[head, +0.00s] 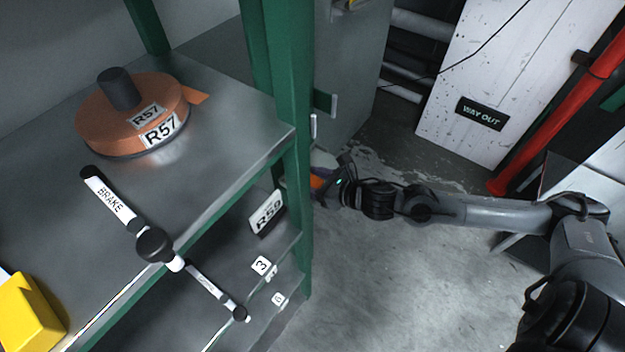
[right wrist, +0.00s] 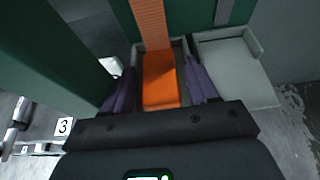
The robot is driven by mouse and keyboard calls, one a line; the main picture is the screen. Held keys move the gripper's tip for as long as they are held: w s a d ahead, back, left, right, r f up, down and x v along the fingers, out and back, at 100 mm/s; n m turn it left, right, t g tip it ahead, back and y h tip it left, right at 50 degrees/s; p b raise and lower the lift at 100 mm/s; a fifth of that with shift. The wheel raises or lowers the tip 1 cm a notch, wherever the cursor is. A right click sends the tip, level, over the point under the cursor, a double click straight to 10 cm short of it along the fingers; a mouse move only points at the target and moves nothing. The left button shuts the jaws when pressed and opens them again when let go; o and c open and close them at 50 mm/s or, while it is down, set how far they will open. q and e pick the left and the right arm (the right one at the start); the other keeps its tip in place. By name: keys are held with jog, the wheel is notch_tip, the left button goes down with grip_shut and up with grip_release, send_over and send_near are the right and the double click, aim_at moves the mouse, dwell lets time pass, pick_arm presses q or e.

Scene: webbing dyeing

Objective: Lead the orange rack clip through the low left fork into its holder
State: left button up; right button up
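The orange clip (right wrist: 160,82) is between the two purple fingers of my right gripper (right wrist: 163,88) in the right wrist view. The fingers flank it closely; I cannot tell whether they press on it. A ribbed orange strap (right wrist: 151,22) runs up from the clip. A grey-walled holder (right wrist: 181,46) shows around the clip's far end; how deep the clip sits in it is unclear. In the head view my right gripper (head: 326,181) is beside the green rack post, with a bit of orange at it. I cannot identify the low left fork. My left gripper is out of view.
A grey bracket (right wrist: 236,68) stands close to the right of the clip. The green post (head: 290,100) and metal shelf (head: 225,120) lie left of my right arm. The shelf holds an orange reel (head: 105,118) marked R57 and a BRAKE lever (head: 115,203). Open floor (head: 390,290) lies below the arm.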

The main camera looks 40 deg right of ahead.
jog(key=shift+o, duration=1)
jog(key=shift+s+r, duration=0.1)
jog(key=shift+s, duration=0.05)
jog(key=shift+s+d+r, duration=0.15)
jog(key=shift+s+d, duration=0.05)
jog(key=shift+s, duration=0.3)
jog(key=p+v, duration=0.2)
jog(key=v, duration=0.3)
jog(key=shift+s+r, duration=0.15)
jog(key=shift+s, duration=0.05)
jog(key=shift+p+v, duration=1.9)
jog(key=shift+v, duration=0.05)
